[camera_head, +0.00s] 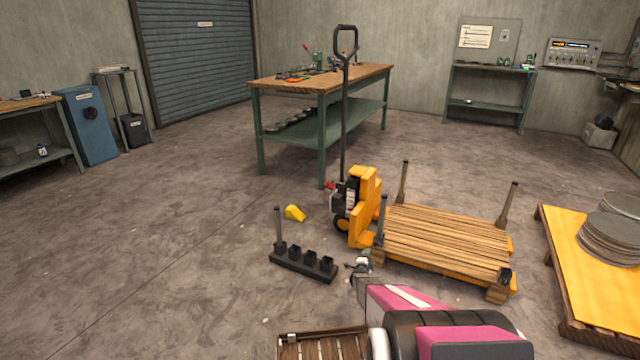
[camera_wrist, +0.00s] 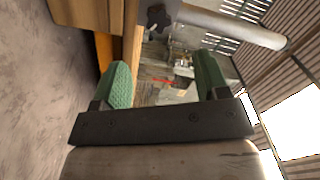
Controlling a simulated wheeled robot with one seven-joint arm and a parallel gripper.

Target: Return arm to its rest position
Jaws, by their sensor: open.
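My gripper (camera_head: 361,264) is at the end of my pink and black arm (camera_head: 410,305), which reaches up from the bottom right in the head view. It appears in front of the near left corner of the low wooden platform (camera_head: 445,240); the exact gap is unclear. In the wrist view my gripper (camera_wrist: 163,75) shows two green finger pads spread apart, with nothing held between them. A grey post (camera_wrist: 235,25) crosses above the right finger. Wood and orange surfaces lie beyond the left finger.
An orange pallet jack (camera_head: 363,205) with a tall black handle stands behind my gripper. A black socket rack (camera_head: 303,265) with one upright post is to its left. A yellow piece (camera_head: 295,213) lies on the floor. An orange-topped pallet (camera_head: 570,270) bears stacked discs (camera_head: 610,238). Left floor is clear.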

